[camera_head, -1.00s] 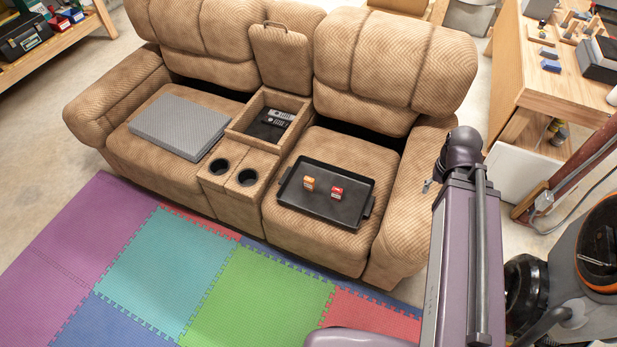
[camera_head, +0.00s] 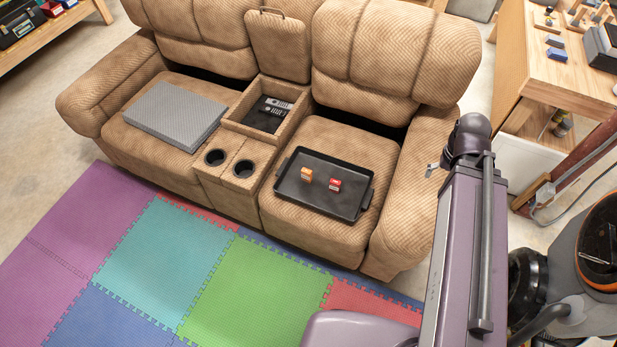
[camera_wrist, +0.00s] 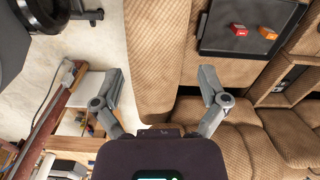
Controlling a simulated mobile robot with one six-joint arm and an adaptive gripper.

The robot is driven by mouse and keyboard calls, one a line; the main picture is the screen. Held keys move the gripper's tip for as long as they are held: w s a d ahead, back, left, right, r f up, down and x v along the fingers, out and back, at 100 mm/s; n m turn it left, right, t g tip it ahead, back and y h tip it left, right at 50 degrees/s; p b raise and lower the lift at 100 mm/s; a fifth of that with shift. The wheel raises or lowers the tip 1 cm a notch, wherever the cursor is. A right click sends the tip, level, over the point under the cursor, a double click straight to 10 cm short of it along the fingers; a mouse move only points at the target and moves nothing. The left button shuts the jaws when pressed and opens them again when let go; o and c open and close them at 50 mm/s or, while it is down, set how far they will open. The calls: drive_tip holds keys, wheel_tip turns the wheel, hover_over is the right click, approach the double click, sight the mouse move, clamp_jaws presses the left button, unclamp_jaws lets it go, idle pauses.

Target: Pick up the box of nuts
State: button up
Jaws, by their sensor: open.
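Two small boxes stand apart on a black tray (camera_head: 310,203) on the right seat of the sofa: an orange one (camera_head: 307,175) on the left and a red one (camera_head: 335,185) on the right. I cannot read which holds nuts. In the wrist view the tray (camera_wrist: 242,48) is at the upper right, with the red box (camera_wrist: 238,30) and the orange box (camera_wrist: 267,33) on it. My gripper (camera_wrist: 161,78) is open and empty, with its fingers wide apart. It is off to the side of the tray, around the sofa's armrest.
The brown sofa (camera_head: 408,207) has a console with cup holders and an open bin (camera_head: 250,118) holding remotes. A grey board (camera_head: 175,112) lies on the left seat. A vacuum cleaner (camera_head: 590,250) and a wooden workbench (camera_head: 560,85) are at the right. The foam mats (camera_head: 250,290) in front are clear.

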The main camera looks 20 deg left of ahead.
drive_tip(key=w+a+f+n+t+h+b, duration=0.1)
drive_tip(key=w+a+f+n+h+b, duration=0.15)
drive_tip(key=a+f+n+b, duration=0.4)
drive_tip(key=w+a+f+n+t+h+b, duration=0.1)
drive_tip(key=w+a+f+n+t+b, duration=0.15)
drive_tip(key=f+b, duration=0.65)
drive_tip(key=n+t+y+b, duration=0.2)
drive_tip(key=n+t+b, duration=0.8)
drive_tip(key=n+b, duration=2.05)
approach(305, 177)
drive_tip(key=m+b, duration=0.1)
drive_tip(key=m, duration=0.1)
drive_tip(key=s+m+b, duration=0.1)
drive_tip(key=m+b, duration=0.1)
drive_tip(key=s+r+m+b, duration=0.1)
drive_tip(key=m+b, duration=0.1)
drive_tip(key=shift+d+g+h, duration=0.25)
drive_tip(key=shift+d, duration=0.1)
drive_tip(key=shift+s+a+n+b, duration=0.2)
drive_tip(key=shift+a+n+b, duration=0.15)
drive_tip(key=shift+a, duration=0.2)
drive_tip(key=b+x, duration=0.2)
drive_tip(key=x, duration=0.4)
drive_tip(key=shift+w+f+b, duration=0.15)
drive_tip(key=shift+w+b, duration=0.2)
drive_tip(key=shift+w, duration=0.05)
drive_tip(key=shift+w+d+f, duration=0.15)
drive_tip(key=shift+w+f, duration=0.05)
drive_tip(key=shift+w, duration=0.5)
